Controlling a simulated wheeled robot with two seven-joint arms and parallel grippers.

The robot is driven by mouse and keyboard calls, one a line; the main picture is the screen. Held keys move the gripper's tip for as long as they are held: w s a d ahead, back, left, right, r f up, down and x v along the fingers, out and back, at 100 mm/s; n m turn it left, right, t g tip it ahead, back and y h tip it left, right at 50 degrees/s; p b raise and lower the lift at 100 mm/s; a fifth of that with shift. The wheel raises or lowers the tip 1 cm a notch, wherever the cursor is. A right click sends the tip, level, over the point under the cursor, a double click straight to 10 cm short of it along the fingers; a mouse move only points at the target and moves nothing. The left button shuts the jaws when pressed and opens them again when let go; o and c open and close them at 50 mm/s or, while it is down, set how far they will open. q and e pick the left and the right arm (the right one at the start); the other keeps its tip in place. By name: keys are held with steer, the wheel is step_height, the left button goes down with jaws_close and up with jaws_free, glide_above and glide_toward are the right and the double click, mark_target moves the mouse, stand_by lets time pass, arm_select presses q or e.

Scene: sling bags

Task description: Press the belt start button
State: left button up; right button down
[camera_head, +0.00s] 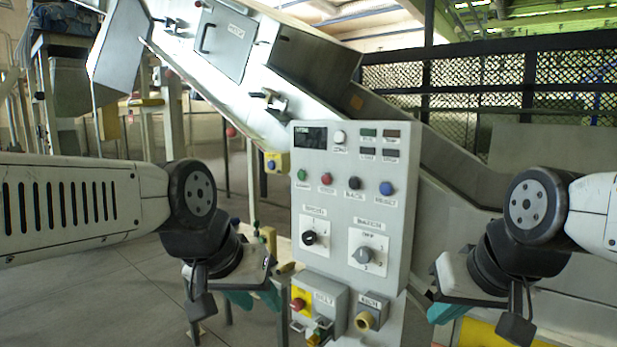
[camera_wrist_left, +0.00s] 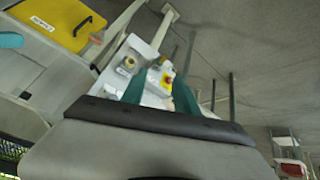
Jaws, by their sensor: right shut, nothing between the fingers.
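The grey BELT box (camera_head: 325,297) is low on the control panel, with a red button (camera_head: 298,304) on a yellow plate. A small green button (camera_head: 316,333) shows at its lower front, near the bottom edge. In the left wrist view, the box (camera_wrist_left: 155,85) and its yellow plate appear between and beyond my teal left fingers. My left gripper (camera_head: 257,297) is left of the box, pointing down, with its fingers apart and empty. Contact with the box is not visible. My right gripper (camera_head: 442,312) is right of the panel, shut and empty.
The upright panel (camera_head: 350,200) carries several coloured buttons and two rotary knobs. A second small box with a yellowish button (camera_head: 364,321) sits just right of the BELT box. An inclined metal conveyor (camera_head: 240,75) rises behind. Open floor (camera_head: 120,285) lies to the left.

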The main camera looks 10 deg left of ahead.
arm_select(q)
steer(key=shift+w+d, duration=0.1)
steer(key=c, duration=0.6)
steer(key=w+d+n+h, duration=0.1)
steer(key=n, duration=0.1)
steer(key=w+d+n+h, duration=0.1)
steer(key=d+n, duration=0.1)
steer(key=n, duration=0.1)
steer(key=w+d+r+n+g+h, duration=0.1)
steer(key=w+n+h, duration=0.1)
steer(key=shift+d+r, duration=0.1)
steer(key=shift+d, duration=0.15)
jaws_close()
steer(key=w+r+n+t+h, duration=0.2)
steer(key=w+r+n+h, duration=0.15)
steer(key=w+n, duration=0.45)
steer(key=w+a+r+n+t, duration=0.3)
steer(key=w+a+n+t, duration=0.1)
steer(key=w+a+n, duration=0.2)
steer(key=w+a+r+n+t, duration=0.3)
steer(key=w+a+n+t, duration=0.1)
steer(key=w+a+n, duration=0.3)
steer(key=w+n, duration=0.2)
steer(key=shift+w+r+n+y, duration=0.15)
steer(key=shift+r+n+y, duration=0.15)
steer(key=shift+y, duration=0.05)
